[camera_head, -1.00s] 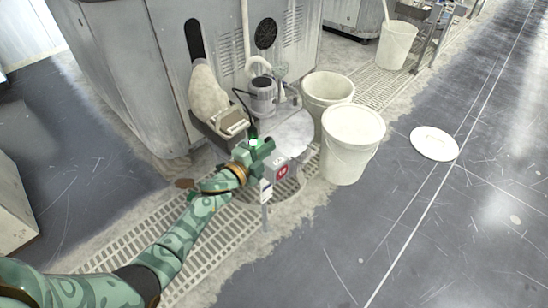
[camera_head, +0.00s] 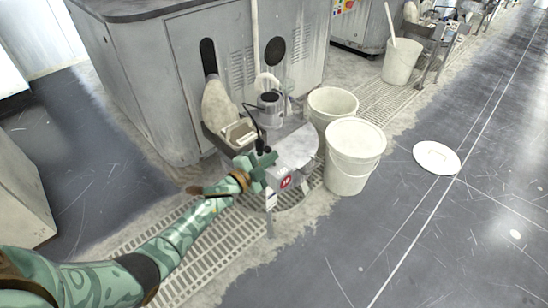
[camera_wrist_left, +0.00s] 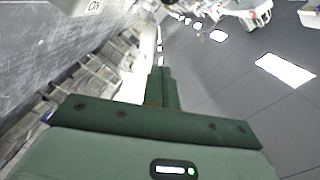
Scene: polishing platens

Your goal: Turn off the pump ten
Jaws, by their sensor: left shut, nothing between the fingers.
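A small grey box with a round red label (camera_head: 286,182) that seems to read 10 stands on a thin post by the pump unit. My left gripper (camera_head: 264,166) is shut and empty, just left of this box and close to it; I cannot tell whether they touch. The shut fingers also show in the left wrist view (camera_wrist_left: 162,88). A pale block marked "ON" (camera_wrist_left: 94,6) sits at the top left edge of that view. The switch itself is hidden or too small to make out. My right gripper is not in view.
The pump (camera_head: 270,104) stands behind my gripper, before a large grey machine (camera_head: 150,75). A lidded white bucket (camera_head: 353,160) and an open bucket (camera_head: 331,101) stand to the right. A white lid (camera_head: 437,157) lies on the floor. The floor further right is mostly clear.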

